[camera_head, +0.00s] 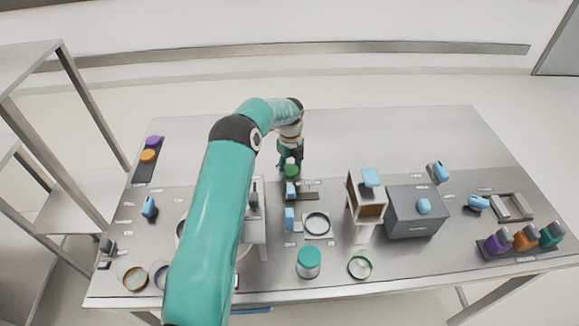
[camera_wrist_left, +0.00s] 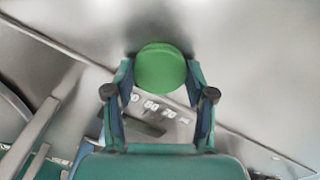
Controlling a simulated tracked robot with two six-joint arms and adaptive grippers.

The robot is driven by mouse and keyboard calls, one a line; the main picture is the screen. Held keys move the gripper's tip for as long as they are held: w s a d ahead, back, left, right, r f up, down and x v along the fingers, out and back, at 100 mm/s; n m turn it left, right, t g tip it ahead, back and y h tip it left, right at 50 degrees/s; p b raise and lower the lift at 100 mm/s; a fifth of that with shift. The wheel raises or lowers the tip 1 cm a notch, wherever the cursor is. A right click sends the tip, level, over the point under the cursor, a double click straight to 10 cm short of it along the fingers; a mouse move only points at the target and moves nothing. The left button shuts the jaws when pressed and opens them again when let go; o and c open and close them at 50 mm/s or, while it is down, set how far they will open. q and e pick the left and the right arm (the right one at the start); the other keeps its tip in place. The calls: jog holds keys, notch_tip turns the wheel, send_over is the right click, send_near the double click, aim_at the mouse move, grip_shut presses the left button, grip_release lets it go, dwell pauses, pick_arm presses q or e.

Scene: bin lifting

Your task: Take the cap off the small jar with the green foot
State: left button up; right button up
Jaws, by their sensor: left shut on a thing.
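My left gripper (camera_head: 290,168) is shut on a round green cap (camera_head: 291,172), near the middle of the table. In the left wrist view the green cap (camera_wrist_left: 160,68) sits between the two fingertips, its flat round face towards the camera. Nothing of a jar shows under it. A small round clear jar with a green ring (camera_head: 360,267) stands at the front of the table, right of the middle, and looks open at the top. The gripper is well behind it and to its left. My right gripper is not in view.
A jar with a teal lid (camera_head: 309,257) stands left of the green-ringed jar. Purple (camera_head: 153,140) and orange (camera_head: 148,156) caps lie on a dark strip at far left. A grey box (camera_head: 415,222) and a tall dispenser stand right of centre. The back of the table is clear.

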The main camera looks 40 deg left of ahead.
aim_at(290, 169)
pick_arm(q)
jog(key=o, duration=1.3)
jog(key=shift+r, duration=0.15)
jog(key=shift+w+r, duration=0.1)
jog(key=shift+r, duration=0.05)
notch_tip(290, 169, up, 12)
jog(key=b, duration=0.2)
jog(key=shift+f+b, duration=0.2)
jog(key=shift+b, duration=0.15)
jog(key=shift+f, duration=0.1)
